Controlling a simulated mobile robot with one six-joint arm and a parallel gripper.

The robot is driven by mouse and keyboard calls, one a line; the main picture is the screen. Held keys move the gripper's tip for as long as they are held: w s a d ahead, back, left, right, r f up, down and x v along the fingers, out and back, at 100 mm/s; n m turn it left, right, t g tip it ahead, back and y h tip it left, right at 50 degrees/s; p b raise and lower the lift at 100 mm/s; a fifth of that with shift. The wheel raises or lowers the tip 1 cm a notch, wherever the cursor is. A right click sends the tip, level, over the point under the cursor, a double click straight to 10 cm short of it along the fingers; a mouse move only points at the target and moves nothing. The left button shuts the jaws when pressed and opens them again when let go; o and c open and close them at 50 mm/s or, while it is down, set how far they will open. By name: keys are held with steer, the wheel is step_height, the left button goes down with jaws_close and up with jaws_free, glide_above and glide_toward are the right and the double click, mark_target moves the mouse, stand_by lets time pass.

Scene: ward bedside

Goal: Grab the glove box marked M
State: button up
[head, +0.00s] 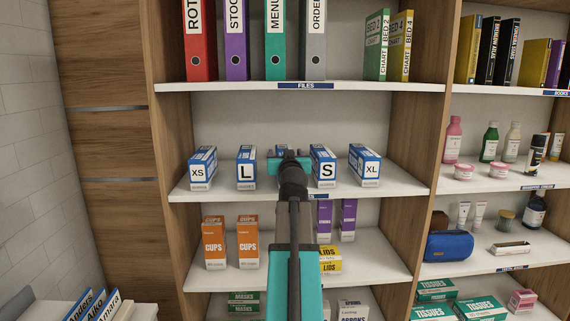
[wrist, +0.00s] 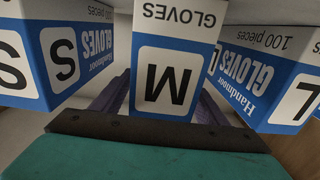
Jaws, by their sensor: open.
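The glove box marked M (wrist: 166,78) is white and blue and appears upside down in the middle of the wrist view, with its M face towards me. In the head view it is mostly hidden behind my gripper (head: 289,160), between the L box and the S box. My gripper is open. In the wrist view, its dark fingers (wrist: 160,104) seem to show at either side of the M box, close to its sides. I cannot tell whether they touch it.
The S box (head: 323,167) stands right of the M box and the L box (head: 246,168) left. The XS box (head: 202,168) and XL box (head: 365,165) stand further out on the same shelf (head: 226,191). The files shelf (head: 345,86) runs above.

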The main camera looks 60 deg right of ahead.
steer(key=shift+x, duration=1.1)
steer(key=shift+r, duration=0.1)
steer(key=c, duration=1.5)
steer(key=shift+o, duration=0.2)
steer(key=shift+r, duration=0.1)
steer(key=shift+r+b, duration=0.55)
steer(key=shift+r, duration=1.1)
steer(key=s+a+b, duration=0.2)
steer(key=s+a, duration=0.2)
steer(key=s, duration=0.3)
steer(key=s+a+r+b, duration=0.1)
steer(key=s+a+b, duration=0.1)
steer(key=s+a, duration=0.2)
steer(key=shift+s+a+r, duration=0.2)
steer(key=shift+s+r, duration=0.05)
steer(key=shift+s, duration=1.1)
